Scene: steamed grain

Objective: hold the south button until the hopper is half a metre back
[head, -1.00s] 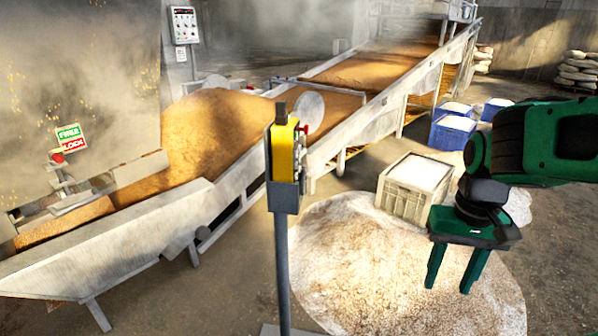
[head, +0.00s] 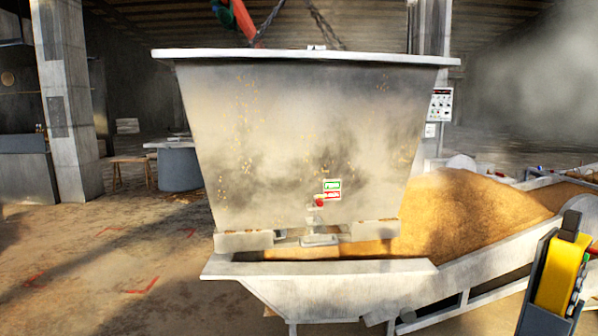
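The hopper (head: 290,130) is a large pale metal bin, stained and flecked with grain. It hangs from chains in the middle of the head view, its bottom just above the trough end of the grain conveyor. A green and red sign (head: 332,190) and a red-tipped latch are on its lower front. The yellow button box (head: 561,275) stands at the lower right, cut off by the frame. Its buttons face right, and I cannot read which is south. My gripper is out of view.
Steamed grain (head: 460,220) is heaped on the conveyor trough (head: 330,290), right of the hopper. Red marks (head: 145,285) lie on the open floor to the left. A concrete column (head: 68,100) stands at the back left. A control panel (head: 440,104) is behind the hopper's right.

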